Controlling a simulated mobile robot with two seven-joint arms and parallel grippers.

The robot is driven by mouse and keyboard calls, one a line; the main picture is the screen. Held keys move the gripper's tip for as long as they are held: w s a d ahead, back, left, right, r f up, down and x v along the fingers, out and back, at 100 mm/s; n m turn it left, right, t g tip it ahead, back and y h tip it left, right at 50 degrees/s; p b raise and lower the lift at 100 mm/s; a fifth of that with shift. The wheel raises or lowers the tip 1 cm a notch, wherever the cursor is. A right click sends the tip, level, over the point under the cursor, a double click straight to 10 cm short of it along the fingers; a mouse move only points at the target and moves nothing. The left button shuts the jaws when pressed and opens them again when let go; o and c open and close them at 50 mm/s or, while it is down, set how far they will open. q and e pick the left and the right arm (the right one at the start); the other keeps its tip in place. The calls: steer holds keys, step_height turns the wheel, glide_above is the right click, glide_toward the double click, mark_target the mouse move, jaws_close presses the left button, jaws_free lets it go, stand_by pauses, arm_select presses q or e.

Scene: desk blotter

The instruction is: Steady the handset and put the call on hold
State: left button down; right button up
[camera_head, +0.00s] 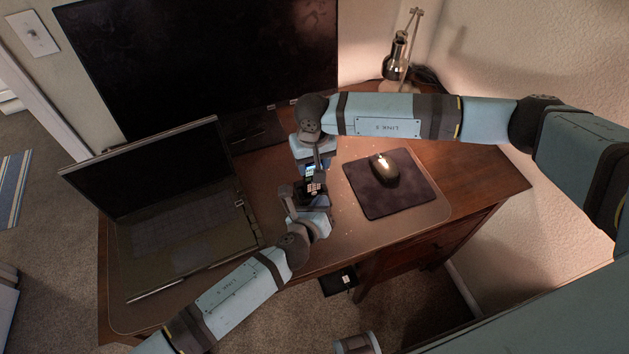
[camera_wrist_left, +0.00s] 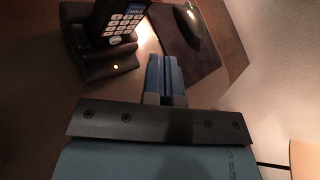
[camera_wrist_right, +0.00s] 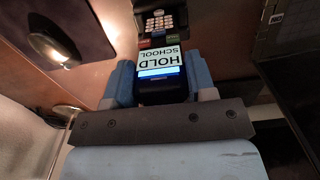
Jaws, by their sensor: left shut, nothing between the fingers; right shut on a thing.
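A dark phone handset (camera_head: 312,184) with a keypad stands upright in its black cradle (camera_wrist_left: 105,65), which has a small lit lamp. In the right wrist view the handset (camera_wrist_right: 162,88) has a lit screen reading "HOLD SCHOOL", with coloured keys and the keypad beyond it. My right gripper (camera_wrist_right: 160,82) is shut on the handset's upper part, a finger on each side. My left gripper (camera_wrist_left: 165,75) is shut and empty, its fingertips together, to the right of the cradle in the left wrist view and apart from the keypad.
A computer mouse (camera_head: 384,172) lies on a dark mouse pad (camera_head: 412,187) to the right. An open laptop (camera_head: 172,225) is at the left. A large monitor (camera_head: 200,60) and a desk lamp (camera_head: 397,52) stand at the back. The desk's front edge is close by.

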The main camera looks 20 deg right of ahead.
arm_select(q)
steer(key=shift+s, duration=1.45)
arm_select(e)
steer(key=o, duration=1.1)
steer(key=shift+c, duration=0.2)
step_height(320, 180, up, 12)
